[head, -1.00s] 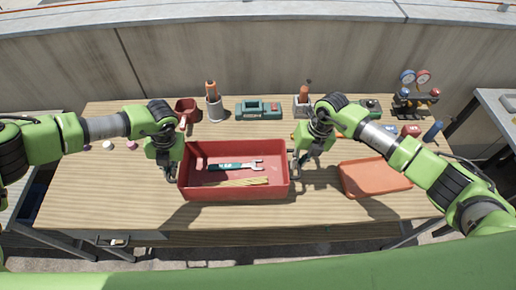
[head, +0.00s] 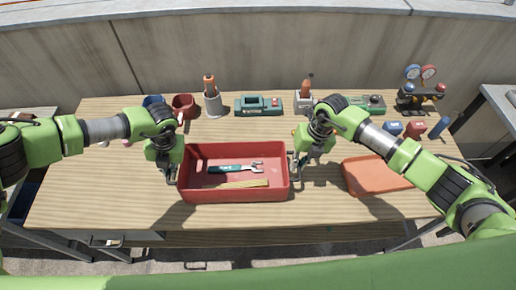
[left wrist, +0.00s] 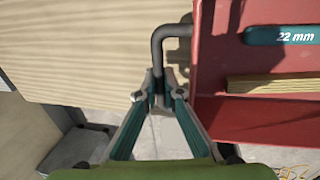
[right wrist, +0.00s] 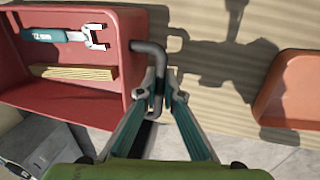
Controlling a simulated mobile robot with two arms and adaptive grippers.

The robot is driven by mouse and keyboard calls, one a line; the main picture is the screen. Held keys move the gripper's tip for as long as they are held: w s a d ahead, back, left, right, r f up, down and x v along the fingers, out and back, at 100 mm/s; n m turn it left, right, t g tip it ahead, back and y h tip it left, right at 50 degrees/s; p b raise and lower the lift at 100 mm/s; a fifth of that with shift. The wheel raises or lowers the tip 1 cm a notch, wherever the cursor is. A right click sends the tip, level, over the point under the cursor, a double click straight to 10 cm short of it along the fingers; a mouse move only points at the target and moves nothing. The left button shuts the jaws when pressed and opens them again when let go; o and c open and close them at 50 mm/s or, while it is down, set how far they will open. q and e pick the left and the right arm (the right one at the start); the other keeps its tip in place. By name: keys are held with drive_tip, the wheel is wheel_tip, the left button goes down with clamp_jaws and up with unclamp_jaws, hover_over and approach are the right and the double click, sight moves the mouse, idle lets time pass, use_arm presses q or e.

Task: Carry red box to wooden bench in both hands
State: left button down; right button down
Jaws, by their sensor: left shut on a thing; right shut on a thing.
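The red box (head: 234,195) is an open tray, level, with a wrench (head: 232,167) and a wooden strip (head: 240,184) inside. My left gripper (head: 170,176) is shut on the bar handle (left wrist: 160,50) at its left end. My right gripper (head: 296,175) is shut on the handle (right wrist: 160,65) at its right end. The wooden bench (head: 85,195) lies under and behind the box in the head view. In both wrist views the box's near part shows against the floor past the bench's front edge. Its underside is hidden, so contact with the bench cannot be told.
An orange tray (head: 378,175) lies right of the box. Along the back stand a red mug (head: 183,104), a screwdriver holder (head: 213,104), a green tool case (head: 258,106) and a gauge set (head: 420,90). Bare wood shows left of the box.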

use_arm(q)
drive_tip(key=shift+a+f+b, duration=0.15)
drive_tip(key=shift+f+b, duration=0.25)
drive_tip(key=shift+f, duration=0.1)
use_arm(e)
drive_tip(key=shift+d+f, duration=0.1)
drive_tip(key=shift+f, duration=0.45)
use_arm(q)
drive_tip(key=c, duration=2.2)
unclamp_jaws()
use_arm(e)
drive_tip(key=c, duration=2.2)
unclamp_jaws()
use_arm(q)
drive_tip(key=shift+s, duration=0.1)
use_arm(e)
drive_tip(key=shift+r, duration=0.1)
use_arm(q)
drive_tip(key=shift+r, duration=0.1)
